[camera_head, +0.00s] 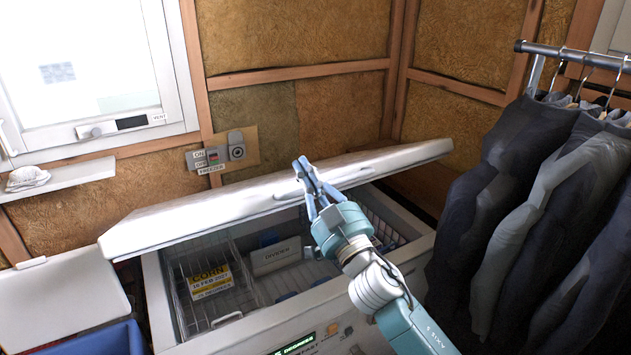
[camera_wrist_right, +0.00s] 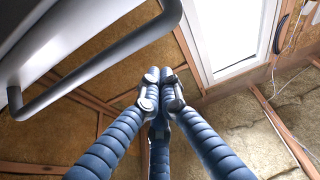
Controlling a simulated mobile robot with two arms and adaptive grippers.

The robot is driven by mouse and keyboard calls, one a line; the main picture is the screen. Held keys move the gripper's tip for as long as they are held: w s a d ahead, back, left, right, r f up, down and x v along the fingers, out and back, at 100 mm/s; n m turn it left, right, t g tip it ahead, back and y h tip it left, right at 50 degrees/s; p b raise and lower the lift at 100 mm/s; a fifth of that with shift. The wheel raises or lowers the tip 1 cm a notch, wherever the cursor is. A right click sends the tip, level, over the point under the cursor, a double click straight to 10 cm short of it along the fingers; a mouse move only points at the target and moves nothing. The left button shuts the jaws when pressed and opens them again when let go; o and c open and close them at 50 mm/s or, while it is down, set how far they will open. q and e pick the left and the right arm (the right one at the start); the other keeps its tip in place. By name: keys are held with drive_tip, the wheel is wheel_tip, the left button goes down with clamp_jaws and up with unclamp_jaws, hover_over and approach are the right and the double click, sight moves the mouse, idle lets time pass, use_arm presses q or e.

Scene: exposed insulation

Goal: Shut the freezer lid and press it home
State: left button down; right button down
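The white freezer lid (camera_head: 190,217) is partly open, tilted above the chest freezer (camera_head: 408,250), with a wide gap at its front. Wire baskets, a yellow CORN label (camera_head: 210,281) and a divider (camera_head: 275,257) show inside. My right gripper (camera_head: 303,163) reaches up in front of the lid; its fingers overlap the lid's middle. In the right wrist view, the fingers (camera_wrist_right: 160,76) come together at their tips with nothing visible between them. A grey bar handle (camera_wrist_right: 95,70) on the lid passes to their left, outside the fingers. My left gripper is not in view.
Dark jackets (camera_head: 500,210) hang on a rail (camera_head: 570,52) close to the freezer's right. A wall switch panel (camera_head: 215,156) is behind the lid. A white shelf (camera_head: 70,178) and a blue bin (camera_head: 100,340) are at left.

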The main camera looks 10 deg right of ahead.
drive_tip(key=shift+s+d+f+b, duration=0.1)
drive_tip(key=shift+s+f+b, duration=0.2)
drive_tip(key=shift+f, duration=0.65)
drive_tip(key=shift+s+d+f+b, duration=0.1)
drive_tip(key=shift+s+f+b, duration=0.15)
drive_tip(key=shift+f, duration=0.65)
drive_tip(key=shift+w, duration=0.1)
drive_tip(key=shift+f, duration=0.1)
